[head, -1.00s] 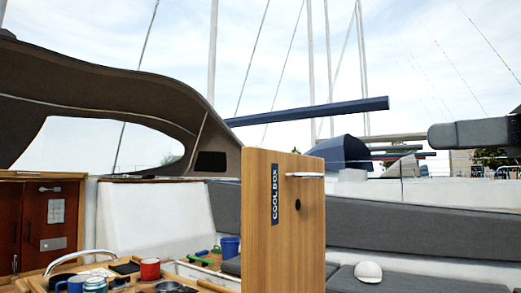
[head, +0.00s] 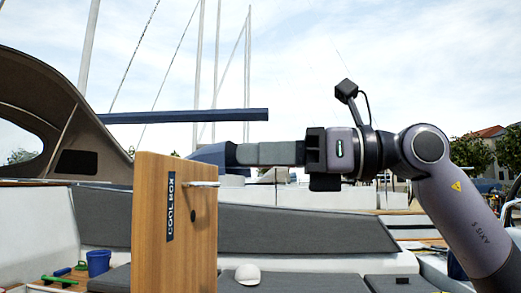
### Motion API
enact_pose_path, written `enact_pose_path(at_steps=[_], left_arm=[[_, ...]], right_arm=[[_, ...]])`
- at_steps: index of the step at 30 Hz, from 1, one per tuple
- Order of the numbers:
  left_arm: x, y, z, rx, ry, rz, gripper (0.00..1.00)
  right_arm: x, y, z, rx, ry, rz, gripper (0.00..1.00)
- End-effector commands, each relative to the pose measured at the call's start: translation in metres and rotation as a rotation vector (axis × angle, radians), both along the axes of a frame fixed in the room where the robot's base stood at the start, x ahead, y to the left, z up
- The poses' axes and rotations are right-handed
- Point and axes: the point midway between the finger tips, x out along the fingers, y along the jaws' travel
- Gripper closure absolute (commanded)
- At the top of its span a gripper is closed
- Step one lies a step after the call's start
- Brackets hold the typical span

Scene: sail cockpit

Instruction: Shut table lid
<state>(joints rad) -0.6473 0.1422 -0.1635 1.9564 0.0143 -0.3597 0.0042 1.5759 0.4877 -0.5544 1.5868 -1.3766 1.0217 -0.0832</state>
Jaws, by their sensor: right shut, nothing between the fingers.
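The table lid (head: 150,235) is a wooden panel labelled "COOL BOX". It stands upright in the left half of the head view, with a small bar handle (head: 203,184) near its top and a dark round hole below that. My right gripper (head: 234,154) comes in from the right, its grey fingers pointing left and closed together with nothing between them. Its fingertips show just right of the lid's top edge and above the handle. The picture shows no clear contact, and I cannot tell the depth between them. My left gripper is out of view.
A grey cushioned bench (head: 290,230) runs behind the lid, with a white cap (head: 247,274) on the seat. The air above the lid is clear.

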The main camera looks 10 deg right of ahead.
Motion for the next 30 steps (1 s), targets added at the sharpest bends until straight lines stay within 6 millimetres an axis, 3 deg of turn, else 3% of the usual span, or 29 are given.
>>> enact_pose_path(at_steps=[6,13,19,30], left_arm=[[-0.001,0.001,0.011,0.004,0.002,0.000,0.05],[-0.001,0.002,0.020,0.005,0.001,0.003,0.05],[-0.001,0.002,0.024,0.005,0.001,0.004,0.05],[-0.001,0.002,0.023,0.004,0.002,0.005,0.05]], right_arm=[[0.014,0.048,0.003,-0.001,0.001,0.004,1.00],[0.026,0.084,0.002,-0.001,0.001,0.002,1.00],[0.031,0.097,0.001,0.000,0.001,0.001,1.00],[0.032,0.098,0.000,-0.001,0.000,0.000,1.00]])
